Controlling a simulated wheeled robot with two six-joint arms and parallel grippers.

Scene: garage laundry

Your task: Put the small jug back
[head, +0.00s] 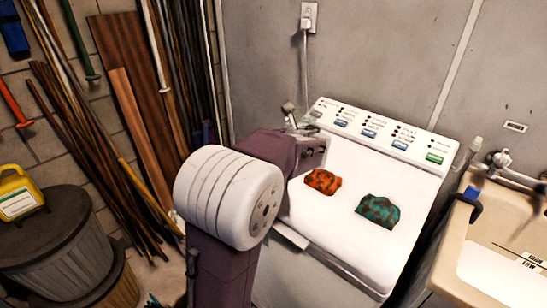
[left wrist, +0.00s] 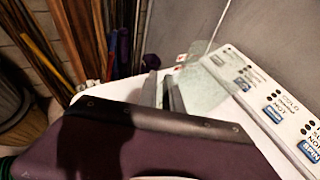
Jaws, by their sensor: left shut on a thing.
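My left gripper shows in the left wrist view (left wrist: 162,92) as two grey fingers beyond my purple wrist, shut on a pale, see-through thing (left wrist: 207,88) that looks like the small jug. Its outline is faint and its lower part is hidden. It is over the back left part of the white washing machine top, near the control panel. In the head view my own arm hides most of the gripper and the held thing. My right gripper is in neither view.
The washing machine (head: 335,235) holds an orange cloth (head: 322,181) and a teal cloth (head: 379,211). The control panel (head: 385,130) rises behind. A sink (head: 462,238) stands right. A yellow jug (head: 17,196) sits on a dark bin (head: 45,232) at left; poles and boards lean nearby.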

